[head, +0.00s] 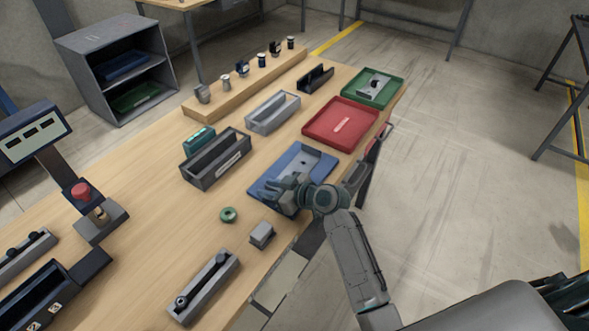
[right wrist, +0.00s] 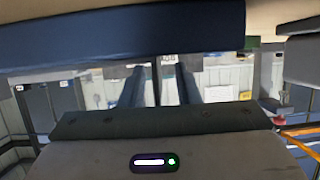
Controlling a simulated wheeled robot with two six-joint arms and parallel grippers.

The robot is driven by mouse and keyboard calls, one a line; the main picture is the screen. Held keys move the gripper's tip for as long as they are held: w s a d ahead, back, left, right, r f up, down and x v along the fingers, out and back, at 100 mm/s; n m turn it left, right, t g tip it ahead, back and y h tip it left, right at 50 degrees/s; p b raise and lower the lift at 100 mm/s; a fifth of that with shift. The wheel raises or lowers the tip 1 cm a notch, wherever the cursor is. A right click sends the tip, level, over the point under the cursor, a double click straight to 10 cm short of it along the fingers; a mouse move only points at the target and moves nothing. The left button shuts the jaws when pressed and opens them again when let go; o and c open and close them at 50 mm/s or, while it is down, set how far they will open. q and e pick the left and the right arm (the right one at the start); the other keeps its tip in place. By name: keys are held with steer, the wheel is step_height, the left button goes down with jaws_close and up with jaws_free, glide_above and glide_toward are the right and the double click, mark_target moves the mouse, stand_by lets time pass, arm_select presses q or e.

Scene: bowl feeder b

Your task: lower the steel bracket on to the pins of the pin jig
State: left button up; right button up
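I cannot tell for sure which piece is the steel bracket or which is the pin jig. A grey metal plate (head: 373,86) with a dark upright part lies in the green tray (head: 392,99) at the far right corner of the table. The blue tray (head: 273,180) nearer the front edge holds a flat grey-blue piece with a dark spot, partly hidden by my right gripper. My right gripper (head: 284,190) is over the near part of the blue tray. In the right wrist view its two dark fingers (right wrist: 158,88) are apart with nothing seen between them. My left gripper is out of view.
A red tray (head: 316,128) lies between the blue and green trays. Dark (head: 200,172) and grey (head: 261,122) open bins stand left of them. A green ring (head: 228,215), a grey block (head: 262,234) and a slotted grey fixture (head: 212,292) lie nearer me. Bare wood surrounds the ring.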

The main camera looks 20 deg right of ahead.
steer(key=shift+w+a+f, duration=0.1)
steer(key=shift+w+f, duration=0.05)
jaws_close()
stand_by(1.4)
